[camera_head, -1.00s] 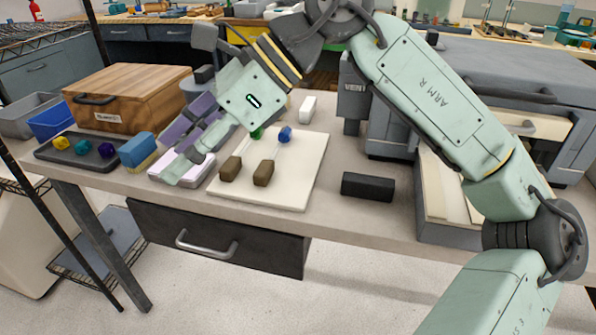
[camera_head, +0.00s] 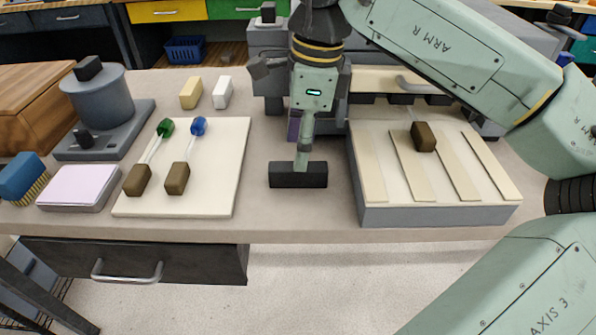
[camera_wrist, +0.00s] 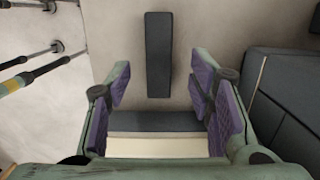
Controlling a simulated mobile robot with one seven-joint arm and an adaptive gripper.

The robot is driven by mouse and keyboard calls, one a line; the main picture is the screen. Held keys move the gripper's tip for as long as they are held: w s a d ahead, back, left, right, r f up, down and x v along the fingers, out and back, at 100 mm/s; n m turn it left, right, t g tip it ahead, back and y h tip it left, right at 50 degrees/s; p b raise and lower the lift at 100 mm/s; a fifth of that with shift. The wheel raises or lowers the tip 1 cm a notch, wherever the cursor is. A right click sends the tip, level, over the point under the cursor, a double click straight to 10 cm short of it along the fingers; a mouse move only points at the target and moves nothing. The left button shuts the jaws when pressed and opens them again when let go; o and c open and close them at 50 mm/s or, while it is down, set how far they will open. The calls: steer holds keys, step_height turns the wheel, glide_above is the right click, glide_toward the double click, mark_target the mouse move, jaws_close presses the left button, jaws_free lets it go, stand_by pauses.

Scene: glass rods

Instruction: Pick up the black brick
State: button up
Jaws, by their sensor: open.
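The black brick (camera_head: 315,177) lies flat on the bench between the cream board and the grey tray, with its long side across the head view. My gripper (camera_head: 302,164) points down over it, and its finger hides part of the brick's back edge. In the wrist view, the brick (camera_wrist: 158,55) lies lengthwise beyond my gripper (camera_wrist: 158,88), roughly centred between the two purple-padded fingers. The fingers are open and empty. How high the tips are above the brick I cannot tell.
A grey tray (camera_head: 440,215) with cream strips stands close right of the brick; its wall also shows in the wrist view (camera_wrist: 155,121). The cream board (camera_head: 225,190), bearing two brown-handled rods, is to the left. Small tan (camera_head: 191,92) and white (camera_head: 223,92) blocks lie behind.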

mark_target(298, 175)
step_height(298, 175, down, 5)
steer(key=shift+s+a+r+p, duration=0.1)
steer(key=shift+a+r+p, duration=0.1)
steer(key=shift+p, duration=0.15)
jaws_close()
stand_by(0.4)
